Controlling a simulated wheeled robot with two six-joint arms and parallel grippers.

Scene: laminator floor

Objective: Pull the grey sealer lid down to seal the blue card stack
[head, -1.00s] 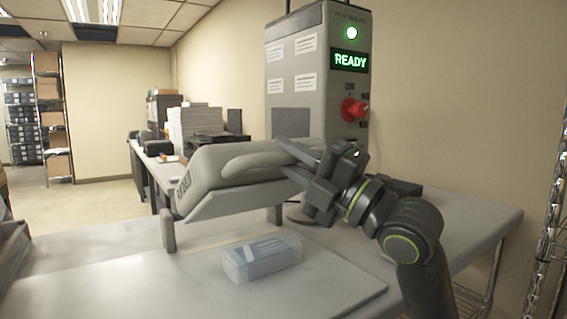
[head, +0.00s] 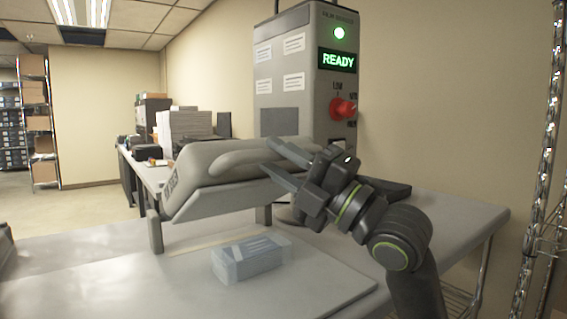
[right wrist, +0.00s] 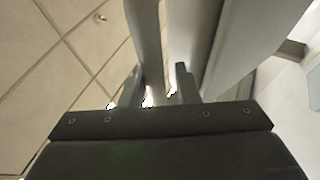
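The grey sealer lid (head: 210,178) is raised and tilted above the bench, with a rounded ridge along its top. The blue card stack (head: 250,258), a pale translucent block, lies below it and nearer me on the flat bed. My right gripper (head: 266,152) comes in from the right, its two fingers spread apart over the lid's right part. I cannot tell whether they touch the lid. The right wrist view shows a finger (right wrist: 185,82) near pale grey surfaces, nothing clearly held. My left gripper is not in view.
The grey sealer column (head: 300,90) stands behind, with a green READY display (head: 338,61) and a red knob (head: 343,108). A wire rack (head: 542,160) stands at the right edge.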

